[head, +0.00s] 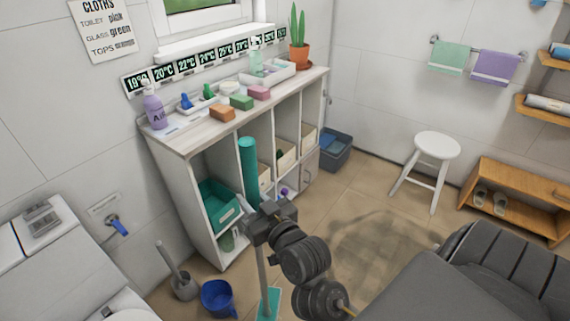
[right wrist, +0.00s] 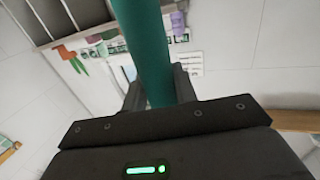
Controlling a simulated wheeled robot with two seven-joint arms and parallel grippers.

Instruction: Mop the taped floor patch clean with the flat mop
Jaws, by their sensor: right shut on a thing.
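The flat mop stands nearly upright, with a thick teal grip (head: 248,165), a thin grey pole (head: 262,268) and a teal head (head: 268,304) low at the bottom edge. My right gripper (head: 262,218) is shut on the mop's handle at the teal grip's lower part. The right wrist view shows the teal grip (right wrist: 148,55) between the two fingers. The floor patch (head: 375,242) is a dark, smeared area on the tan tiles, to the right of the mop. I cannot make out its tape. My left gripper is not in view.
An open shelf unit (head: 170,137) stands behind the mop. A blue bucket (head: 217,298) and a toilet brush (head: 183,286) are at its left. A white stool (head: 436,147), a wooden shoe bench (head: 515,180) and a dark bin (head: 335,150) stand beyond the patch. The patch's surface is free of objects.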

